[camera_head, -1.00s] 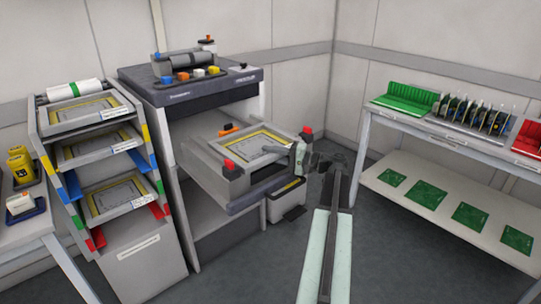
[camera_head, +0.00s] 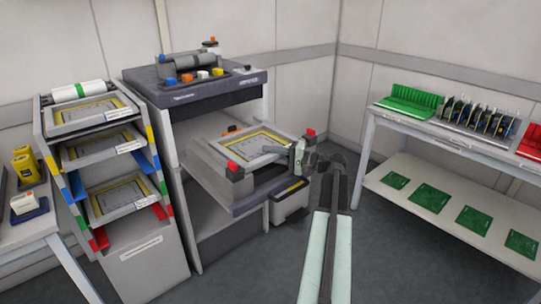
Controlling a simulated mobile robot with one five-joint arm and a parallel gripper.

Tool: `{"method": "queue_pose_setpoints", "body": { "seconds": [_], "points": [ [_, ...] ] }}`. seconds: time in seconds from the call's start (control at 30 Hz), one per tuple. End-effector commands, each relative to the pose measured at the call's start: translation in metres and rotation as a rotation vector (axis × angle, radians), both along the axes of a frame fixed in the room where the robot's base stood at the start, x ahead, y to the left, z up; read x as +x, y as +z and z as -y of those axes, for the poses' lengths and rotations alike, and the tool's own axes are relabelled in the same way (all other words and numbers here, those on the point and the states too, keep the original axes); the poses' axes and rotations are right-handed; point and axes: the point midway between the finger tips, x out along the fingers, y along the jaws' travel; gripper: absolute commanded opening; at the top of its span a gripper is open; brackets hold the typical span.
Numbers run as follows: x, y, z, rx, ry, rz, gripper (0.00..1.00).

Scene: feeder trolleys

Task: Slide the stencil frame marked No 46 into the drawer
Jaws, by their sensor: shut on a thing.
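A stencil frame (camera_head: 245,146) with a yellow-bordered sheet lies over the open drawer (camera_head: 222,179) of the grey machine, partly inside its bay. Its number cannot be read from here. My gripper (camera_head: 299,153) is at the frame's right front corner and is shut on its edge. The drawer has red-topped corner clamps, one at the front left (camera_head: 233,169) and one at the right (camera_head: 310,134). Whether the frame is fully seated between the drawer rails cannot be told.
A rack (camera_head: 60,165) on the left holds several similar frames on coloured rails. A bin (camera_head: 290,203) stands under the drawer's right side. A bench (camera_head: 450,142) with green and red holders stands at the right. The floor between is free.

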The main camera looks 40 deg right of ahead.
Motion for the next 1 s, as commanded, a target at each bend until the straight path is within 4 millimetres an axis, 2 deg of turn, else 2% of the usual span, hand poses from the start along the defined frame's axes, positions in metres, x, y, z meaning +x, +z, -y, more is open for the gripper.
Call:
{"method": "queue_pose_setpoints", "body": {
  "seconds": [0.27,0.3,0.37,0.57,0.6,0.73,0.77,1.0],
  "points": [
    [0.0011,0.0006,0.0002,0.001,-0.001,0.002,0.0],
    [0.001,0.0006,0.0003,0.001,-0.001,0.002,0.34],
    [0.001,0.0005,0.0003,0.001,-0.001,0.002,0.48],
    [0.0009,0.0003,0.0005,0.0,-0.001,0.001,0.48],
    [0.0009,-0.0004,0.0005,0.0,-0.001,-0.001,0.51],
    [0.0009,-0.0003,0.0005,0.0,-0.001,-0.001,0.87],
    [0.0009,-0.0003,0.0005,0.0,-0.001,-0.001,0.91],
    [0.0007,-0.0013,0.0001,-0.001,0.0,-0.004,0.91]
  ]
}}
